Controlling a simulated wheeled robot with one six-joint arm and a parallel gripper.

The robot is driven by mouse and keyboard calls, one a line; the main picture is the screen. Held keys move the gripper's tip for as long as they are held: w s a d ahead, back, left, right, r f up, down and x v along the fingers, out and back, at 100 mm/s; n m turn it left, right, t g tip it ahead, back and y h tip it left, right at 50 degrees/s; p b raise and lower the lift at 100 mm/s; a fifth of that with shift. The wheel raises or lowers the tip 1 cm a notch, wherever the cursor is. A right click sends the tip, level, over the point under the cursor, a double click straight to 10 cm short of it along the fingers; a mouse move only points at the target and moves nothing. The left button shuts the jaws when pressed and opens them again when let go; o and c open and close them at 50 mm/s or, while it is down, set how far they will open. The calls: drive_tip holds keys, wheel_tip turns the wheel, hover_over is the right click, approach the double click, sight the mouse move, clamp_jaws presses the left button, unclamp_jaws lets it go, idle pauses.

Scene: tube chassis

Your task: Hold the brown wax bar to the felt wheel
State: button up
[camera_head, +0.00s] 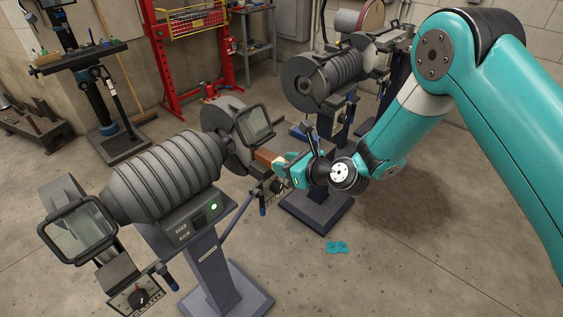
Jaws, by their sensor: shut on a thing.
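My gripper (286,168) is shut on a brown bar (267,157), the wax bar. The bar points left, toward the right end of the near ribbed grinding machine (165,175). A grey round guard (222,117) and a clear eye shield (255,124) sit at that end. The bar's tip is beside the guard, just below the shield. I cannot clearly make out the felt wheel's face within the guard, nor whether the bar touches it. A green light (214,207) glows on the machine's front panel.
A second ribbed machine (335,80) stands behind my gripper. The near machine's other shield (78,232) is at the left. A drill press (92,85) and a red frame (165,60) stand at the back. A teal cloth (338,247) lies on the open floor.

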drive_tip(key=s+d+b, duration=0.2)
drive_tip(key=s+d, duration=0.2)
drive_tip(key=d, duration=0.1)
drive_tip(key=shift+s+d, duration=0.15)
drive_tip(key=shift+d, duration=0.15)
idle(0.4)
drive_tip(key=s+d+f, duration=0.2)
drive_tip(key=d+f, duration=0.1)
drive_tip(key=d, duration=1)
drive_tip(key=s+d+f, duration=0.2)
drive_tip(key=d+f, duration=0.1)
drive_tip(key=d, duration=1)
drive_tip(key=shift+d+f, duration=0.2)
